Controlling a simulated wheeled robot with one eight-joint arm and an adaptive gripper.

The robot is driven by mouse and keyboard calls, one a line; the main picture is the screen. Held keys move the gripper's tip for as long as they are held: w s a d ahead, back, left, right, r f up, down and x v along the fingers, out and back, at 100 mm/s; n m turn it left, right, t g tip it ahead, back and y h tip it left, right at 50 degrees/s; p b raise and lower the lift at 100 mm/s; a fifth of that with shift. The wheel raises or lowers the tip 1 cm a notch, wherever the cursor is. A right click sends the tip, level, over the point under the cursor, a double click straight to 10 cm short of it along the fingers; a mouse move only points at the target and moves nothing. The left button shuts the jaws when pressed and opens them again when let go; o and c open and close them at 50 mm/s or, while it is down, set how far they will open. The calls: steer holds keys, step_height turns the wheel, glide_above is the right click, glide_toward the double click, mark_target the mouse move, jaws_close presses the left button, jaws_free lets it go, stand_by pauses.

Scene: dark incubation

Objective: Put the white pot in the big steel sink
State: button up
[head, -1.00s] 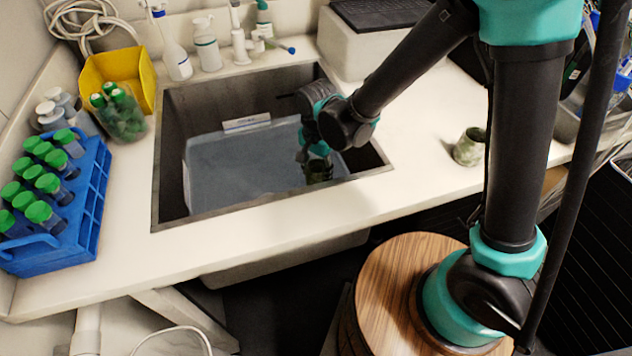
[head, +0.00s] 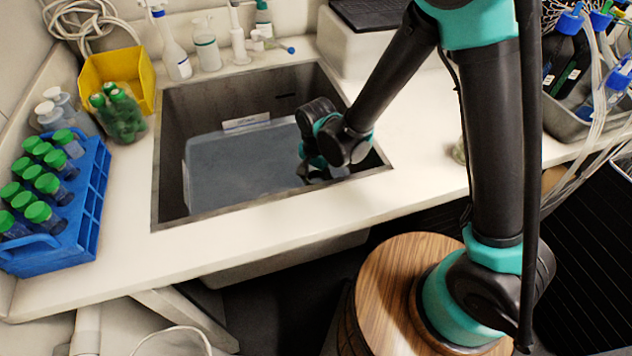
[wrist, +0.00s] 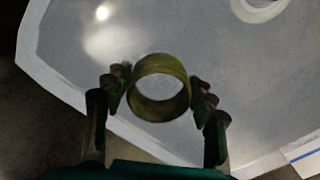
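The big steel sink (head: 172,150) is set into the white counter. A grey-blue tub (head: 235,170) with a label sits inside it. My gripper (head: 318,172) reaches down into the sink's right part, over the tub. In the wrist view, a round, open-topped pot (wrist: 160,88), olive green rather than white here, sits between the fingers of my gripper (wrist: 160,85). The fingers appear to touch it on both sides. Whether its base rests on the tub cannot be told. A pale ring-shaped thing (wrist: 262,6) is cut off at the wrist view's top right.
A second mottled pot (head: 459,151) stands on the counter, mostly behind my arm. A blue rack (head: 75,215) of green-capped tubes and a yellow bin (head: 120,70) stand left of the sink. Bottles, including a white one (head: 207,48), line its back edge. The counter's front strip is clear.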

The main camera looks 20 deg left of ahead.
steer(key=shift+o, duration=1.2)
step_height(320, 180, up, 12)
steer(key=shift+r, duration=0.15)
